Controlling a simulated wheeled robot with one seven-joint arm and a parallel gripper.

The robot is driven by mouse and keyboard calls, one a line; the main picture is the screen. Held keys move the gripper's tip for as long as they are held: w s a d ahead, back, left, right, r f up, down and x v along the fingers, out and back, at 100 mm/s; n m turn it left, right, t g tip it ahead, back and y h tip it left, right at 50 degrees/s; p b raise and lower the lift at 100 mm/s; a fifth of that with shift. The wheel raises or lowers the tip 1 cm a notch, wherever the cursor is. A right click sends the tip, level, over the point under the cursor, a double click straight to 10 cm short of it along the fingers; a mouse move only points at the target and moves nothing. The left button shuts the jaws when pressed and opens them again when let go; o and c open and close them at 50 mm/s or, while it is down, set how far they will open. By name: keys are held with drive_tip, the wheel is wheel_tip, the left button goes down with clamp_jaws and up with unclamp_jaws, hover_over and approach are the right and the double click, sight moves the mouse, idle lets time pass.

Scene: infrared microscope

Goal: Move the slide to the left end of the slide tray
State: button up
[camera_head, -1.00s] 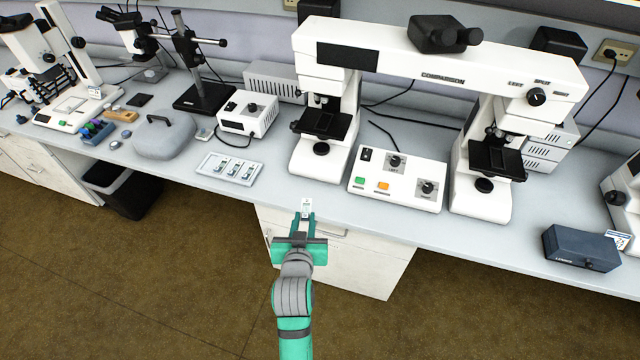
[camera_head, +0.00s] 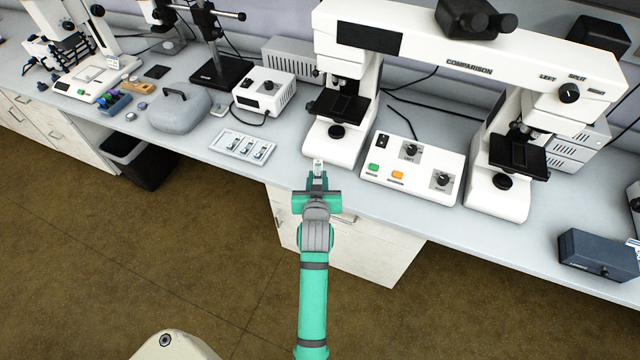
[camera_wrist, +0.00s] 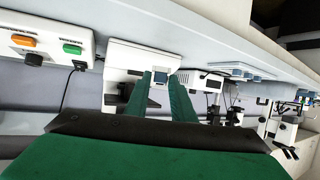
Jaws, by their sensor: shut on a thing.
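My gripper (camera_head: 317,178) is shut on a small slide (camera_head: 318,166), which has a white label and stands up from the fingertips. The slide also shows between the green fingers in the wrist view (camera_wrist: 157,90). My gripper is at the front edge of the bench, in front of the left stand of the comparison microscope. The white slide tray (camera_head: 229,139) lies on the bench to the left of my gripper, apart from it. Several slides lie in its middle and right; its left end looks bare.
The comparison microscope (camera_head: 470,68) stands behind my gripper. A control box (camera_head: 412,168) with green and orange buttons is to the right. The bench between tray and microscope is mostly clear.

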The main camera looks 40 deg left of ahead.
drive_tip(key=shift+w+a+f, duration=0.2)
drive_tip(key=shift+w+f, duration=0.25)
drive_tip(key=shift+f, duration=0.1)
drive_tip(key=shift+w+a+f, duration=0.15)
drive_tip(key=shift+w+f, duration=0.25)
drive_tip(key=shift+f, duration=0.15)
wheel_tip(320, 180, down, 3)
drive_tip(key=shift+w+f, duration=0.1)
drive_tip(key=shift+w, duration=0.05)
drive_tip(key=shift+s+a, duration=0.2)
drive_tip(key=shift+w+d, duration=0.1)
drive_tip(key=shift+d, duration=0.15)
drive_tip(key=o, duration=1)
drive_tip(key=shift+d+f, duration=0.1)
drive_tip(key=v, duration=1.2)
